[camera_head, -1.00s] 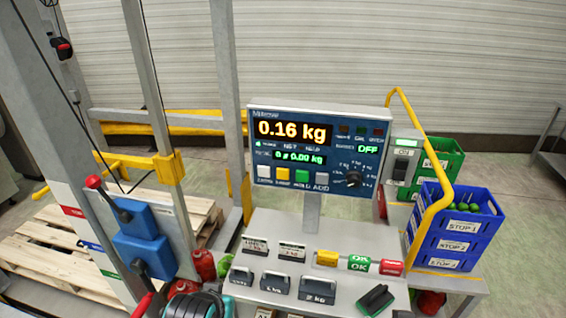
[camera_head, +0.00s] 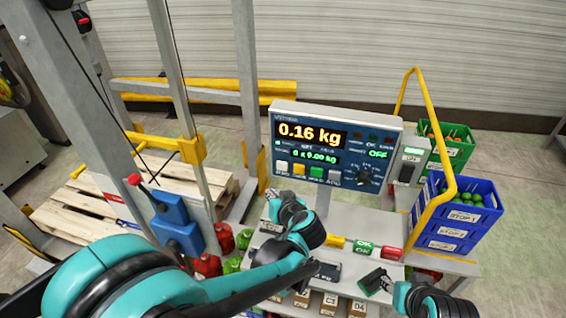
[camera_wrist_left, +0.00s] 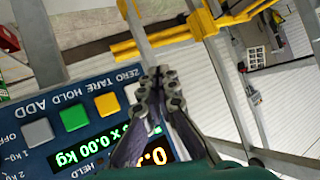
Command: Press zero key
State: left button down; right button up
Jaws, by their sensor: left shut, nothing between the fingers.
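The scale's blue panel (camera_head: 330,150) stands ahead, its display reading 0.16 kg. The zero key (camera_head: 282,167) is the white, leftmost key of the row under the screens. In the left wrist view the panel is upside down, and the white zero key (camera_wrist_left: 132,92) is partly hidden behind the fingers. My left gripper (camera_head: 274,200) is shut and empty, below and in front of the key row. Its closed fingertips (camera_wrist_left: 162,76) appear close beside the zero key in the wrist view; I cannot tell whether they touch. My right gripper is not in view.
The orange tare key (camera_wrist_left: 107,103) is the zero key's neighbour, then the green hold key (camera_wrist_left: 73,117). A grey post (camera_head: 247,100) stands left of the panel. Blue crates (camera_head: 450,235) and a yellow rail (camera_head: 433,130) are at the right.

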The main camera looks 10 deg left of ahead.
pick_arm(q)
jog(key=shift+w, duration=0.1)
send_near(277, 169)
jog(key=w+a+f, duration=0.1)
jog(key=a+f, duration=0.2)
jog(key=shift+w+f, duration=0.1)
jog(key=shift+w, duration=0.85)
jog(key=shift+w, duration=0.1)
dwell(0.9)
jog(key=shift+w+b, duration=0.35)
jog(key=shift+w, duration=0.35)
dwell(0.5)
jog(key=shift+s, duration=0.85)
